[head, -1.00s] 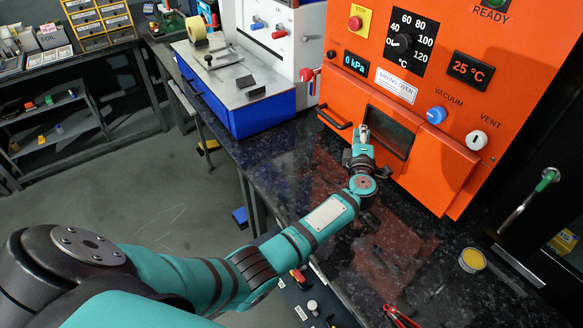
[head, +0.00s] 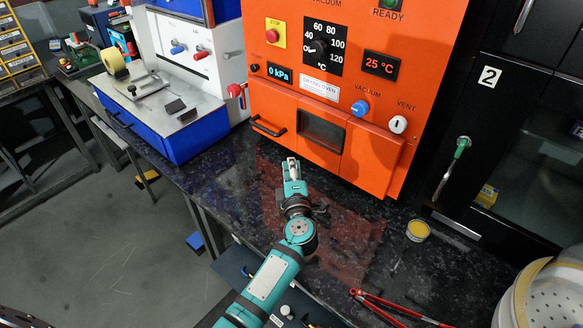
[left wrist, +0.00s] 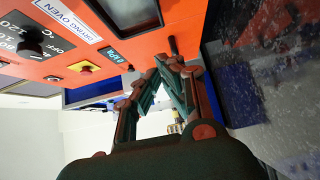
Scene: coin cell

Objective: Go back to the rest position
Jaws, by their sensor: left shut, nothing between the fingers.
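My left gripper (head: 291,172) is shut and empty. It is above the dark speckled counter (head: 345,222), in front of the orange drying oven (head: 350,70) and apart from its door. In the left wrist view the fingers of my left gripper (left wrist: 172,68) meet at their tips with nothing between them. The oven front (left wrist: 75,45) shows there, tilted on its side. The oven's dials, the 0 kPa and 25 °C displays and a small window are visible. My right gripper is not in view.
A blue machine with a grey top plate (head: 168,100) stands left of the oven. A small yellow-topped jar (head: 418,230) and red-handled tongs (head: 385,305) lie on the counter at right. A pale perforated bowl (head: 545,300) is at lower right. A black cabinet (head: 490,100) stands beyond the oven.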

